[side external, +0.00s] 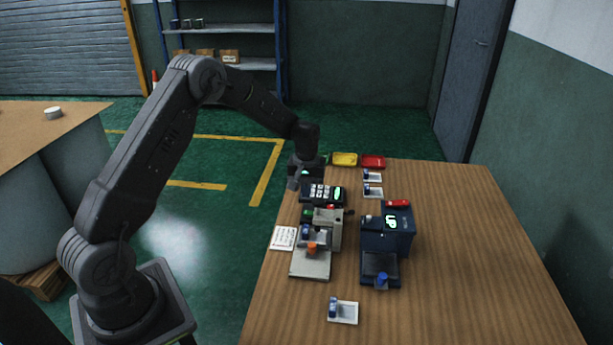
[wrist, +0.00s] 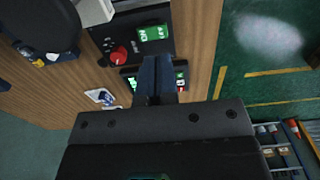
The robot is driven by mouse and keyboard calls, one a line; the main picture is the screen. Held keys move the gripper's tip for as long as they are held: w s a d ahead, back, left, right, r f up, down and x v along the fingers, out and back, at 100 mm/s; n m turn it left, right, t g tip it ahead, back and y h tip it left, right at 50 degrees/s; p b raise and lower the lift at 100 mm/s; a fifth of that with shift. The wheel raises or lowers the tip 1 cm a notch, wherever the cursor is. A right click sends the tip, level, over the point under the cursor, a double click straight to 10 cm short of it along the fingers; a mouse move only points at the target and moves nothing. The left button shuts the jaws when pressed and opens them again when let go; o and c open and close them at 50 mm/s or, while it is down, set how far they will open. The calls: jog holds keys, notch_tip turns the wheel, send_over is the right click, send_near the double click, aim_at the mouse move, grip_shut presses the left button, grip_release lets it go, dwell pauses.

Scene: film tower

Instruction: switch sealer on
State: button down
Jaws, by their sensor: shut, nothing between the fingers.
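My gripper (side external: 304,182) is above the far left part of the table, close to a black keypad box (side external: 322,193) with pale keys and a green display; contact cannot be told. In the wrist view my gripper (wrist: 158,62) is shut and empty. It points at a black panel (wrist: 105,38) with a red knob (wrist: 118,55) and green labels (wrist: 155,33). Green and red lit parts (wrist: 181,76) show beside the fingers. Which one is the sealer cannot be told.
A yellow tray (side external: 344,159) and a red tray (side external: 373,162) lie at the back. Small white trays with blue pieces (side external: 372,176) lie near them, another (side external: 343,312) in front. A paper card (side external: 283,238) lies at the left edge. The table's right side (side external: 470,260) is clear.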

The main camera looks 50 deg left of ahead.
aim_at(311, 213)
notch_tip(311, 213, down, 6)
dwell(0.5)
jog(key=shift+s+f, duration=0.1)
jog(key=shift+f, duration=0.25)
jog(key=shift+w+d+r, duration=0.2)
jog(key=shift+w+d, duration=0.35)
jog(key=shift+r, duration=0.1)
notch_tip(311, 213, up, 14)
dwell(0.6)
